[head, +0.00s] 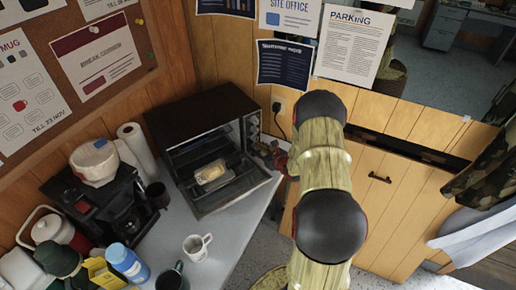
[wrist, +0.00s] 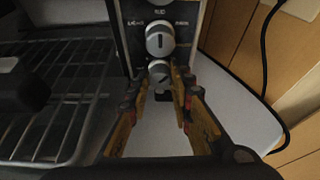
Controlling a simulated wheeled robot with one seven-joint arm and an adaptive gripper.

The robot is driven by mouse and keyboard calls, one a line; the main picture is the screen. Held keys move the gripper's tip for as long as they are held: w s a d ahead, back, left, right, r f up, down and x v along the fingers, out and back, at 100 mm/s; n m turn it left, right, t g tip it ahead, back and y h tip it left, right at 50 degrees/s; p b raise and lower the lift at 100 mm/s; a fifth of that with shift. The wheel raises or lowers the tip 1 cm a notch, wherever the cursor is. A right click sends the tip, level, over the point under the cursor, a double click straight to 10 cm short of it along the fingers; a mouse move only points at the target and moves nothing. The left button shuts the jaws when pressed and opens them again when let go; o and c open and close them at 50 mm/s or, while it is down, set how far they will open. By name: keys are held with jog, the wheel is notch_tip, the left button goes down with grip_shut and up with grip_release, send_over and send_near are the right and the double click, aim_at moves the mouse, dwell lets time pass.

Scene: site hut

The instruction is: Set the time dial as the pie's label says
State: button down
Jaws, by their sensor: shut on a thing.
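The dark toaster oven (head: 205,108) stands on the counter with its front open. The pie (head: 212,172), a pale pack with a label, sits inside it; the label is too small to read. In the wrist view, the oven's control panel shows a silver dial (wrist: 160,40) with its pointer upright. Below it is a lower dial (wrist: 158,68), its pointer slanted. My gripper (wrist: 159,82) is shut on this lower dial, with a finger at each side. My fingers hide part of it and any markings around it.
A wire rack (wrist: 60,100) is left of my gripper in the wrist view. A white mug (head: 197,246), a coffee maker (head: 100,200) and a paper roll (head: 138,147) stand on the counter (head: 228,232). A black cable (wrist: 262,60) hangs at the right wall.

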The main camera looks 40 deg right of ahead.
dwell(0.4)
jog(key=c, duration=1.7)
grip_release()
jog(key=shift+o, duration=0.6)
jog(key=shift+s, duration=0.1)
jog(key=v, duration=1.2)
jog(key=shift+d, duration=0.15)
